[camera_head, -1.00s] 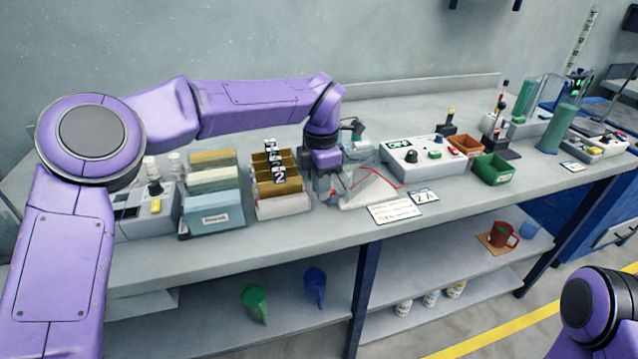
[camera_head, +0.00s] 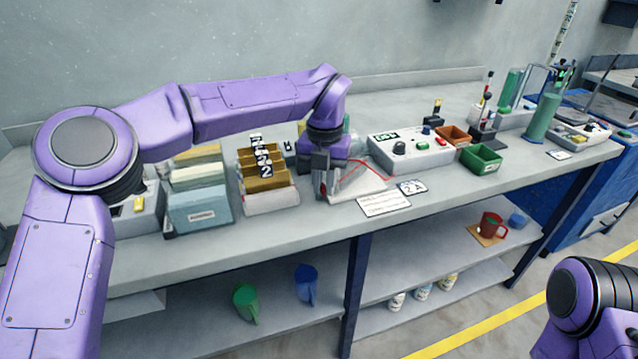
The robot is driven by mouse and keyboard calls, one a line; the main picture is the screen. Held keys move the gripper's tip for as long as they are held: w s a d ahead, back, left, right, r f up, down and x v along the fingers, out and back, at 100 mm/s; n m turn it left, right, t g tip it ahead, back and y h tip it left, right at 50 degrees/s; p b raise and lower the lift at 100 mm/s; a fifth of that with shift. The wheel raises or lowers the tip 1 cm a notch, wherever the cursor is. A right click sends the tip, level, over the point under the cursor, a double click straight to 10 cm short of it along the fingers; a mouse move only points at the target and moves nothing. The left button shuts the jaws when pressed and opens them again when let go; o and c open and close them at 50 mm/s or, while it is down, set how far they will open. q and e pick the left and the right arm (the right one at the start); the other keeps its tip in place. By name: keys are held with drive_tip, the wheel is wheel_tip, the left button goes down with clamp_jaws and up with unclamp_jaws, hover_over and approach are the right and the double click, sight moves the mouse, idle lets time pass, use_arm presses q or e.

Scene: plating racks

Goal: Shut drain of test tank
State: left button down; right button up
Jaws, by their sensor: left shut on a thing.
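The test tank (camera_head: 356,146), a clear pale box, stands on the bench and is mostly hidden behind my left wrist. My left gripper (camera_head: 321,192) points down at the tank's front left side, just above the bench. Its fingers are shut on a small part there, apparently the drain handle, which they hide. I cannot see how far the drain is turned. My right arm shows at the lower right, but its gripper is out of view.
Left of the gripper stand a brown divided rack (camera_head: 266,181) and a light-blue box (camera_head: 200,208). To the right are a white control box (camera_head: 412,158), a green bin (camera_head: 481,158) and label cards (camera_head: 384,205). A red line crosses a white sheet (camera_head: 352,192) close by.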

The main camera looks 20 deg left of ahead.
use_arm(q)
drive_tip(key=shift+w+d+r+n+b, duration=0.1)
drive_tip(key=shift+w+d+n+b, duration=0.1)
drive_tip(key=shift+n, duration=0.55)
drive_tip(key=shift+w+d+n+b, duration=0.1)
drive_tip(key=shift+w+d+n, duration=0.1)
drive_tip(key=shift+n, duration=0.55)
drive_tip(key=c, duration=1.1)
unclamp_jaws()
drive_tip(key=shift+o, duration=0.2)
wheel_tip(320, 180, up, 10)
drive_tip(key=p, duration=0.1)
drive_tip(key=shift+r, duration=0.25)
